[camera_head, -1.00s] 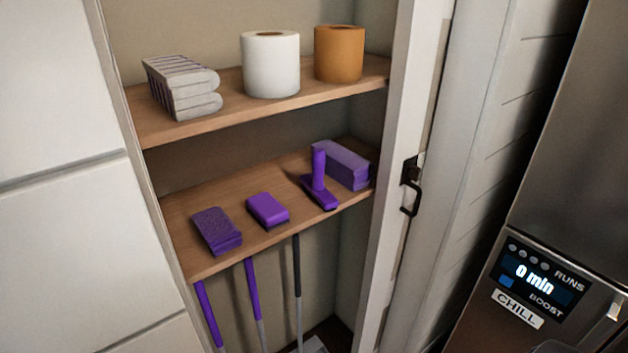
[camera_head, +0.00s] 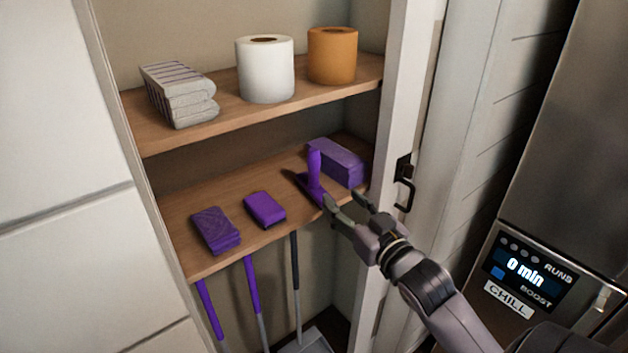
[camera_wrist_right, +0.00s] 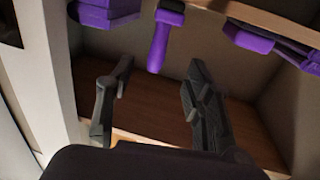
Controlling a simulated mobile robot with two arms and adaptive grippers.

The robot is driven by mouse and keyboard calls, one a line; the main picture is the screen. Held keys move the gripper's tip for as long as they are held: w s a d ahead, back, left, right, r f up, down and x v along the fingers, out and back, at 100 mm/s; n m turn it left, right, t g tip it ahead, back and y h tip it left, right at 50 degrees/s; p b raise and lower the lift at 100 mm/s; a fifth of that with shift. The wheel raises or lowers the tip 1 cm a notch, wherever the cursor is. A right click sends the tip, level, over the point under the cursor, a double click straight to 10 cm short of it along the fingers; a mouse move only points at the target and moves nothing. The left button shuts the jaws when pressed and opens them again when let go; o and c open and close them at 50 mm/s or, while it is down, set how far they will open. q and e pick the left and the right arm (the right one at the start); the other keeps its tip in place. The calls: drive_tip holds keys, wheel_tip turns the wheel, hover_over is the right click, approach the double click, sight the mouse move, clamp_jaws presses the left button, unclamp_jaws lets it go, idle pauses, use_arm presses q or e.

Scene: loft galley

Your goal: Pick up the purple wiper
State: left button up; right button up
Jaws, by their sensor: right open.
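The purple wiper (camera_head: 314,166) stands on the middle shelf with its handle upright and its flat head on the wood. In the right wrist view the wiper (camera_wrist_right: 161,40) shows with its handle pointing down the picture, just beyond the gap between the fingers. My right gripper (camera_head: 343,200) is open and empty at the shelf's front edge, close in front of the wiper's head. In the head view the near finger overlaps the end of the head; I cannot tell whether they touch. The open fingers (camera_wrist_right: 160,70) also show in the right wrist view. My left gripper is not in view.
A purple block (camera_head: 338,162) lies close right of the wiper. A purple brush (camera_head: 265,209) and sponge (camera_head: 215,230) lie left. The upper shelf (camera_head: 225,92) is above. The cabinet's right frame (camera_head: 402,120), with a black latch (camera_head: 403,180), is beside my gripper.

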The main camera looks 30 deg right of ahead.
sight(317, 171)
drive_tip(key=w, duration=0.2)
drive_tip(key=w+p, duration=0.1)
drive_tip(key=w, duration=0.5)
drive_tip(key=shift+w+d+p, duration=0.1)
drive_tip(key=shift+d+p, duration=0.2)
drive_tip(key=shift+d, duration=0.1)
drive_tip(key=shift+w+r+p, duration=0.25)
drive_tip(key=shift+w+p, duration=0.05)
drive_tip(key=shift+w, duration=0.15)
drive_tip(key=w, duration=0.1)
drive_tip(key=w+p, duration=0.1)
drive_tip(key=w, duration=0.1)
drive_tip(key=shift+w+d+r, duration=0.2)
drive_tip(key=shift+w+r, duration=0.05)
drive_tip(key=shift+w+f, duration=0.15)
drive_tip(key=shift+w, duration=0.35)
drive_tip(key=shift+s, duration=0.1)
drive_tip(key=shift+c, duration=0.4)
clamp_jaws()
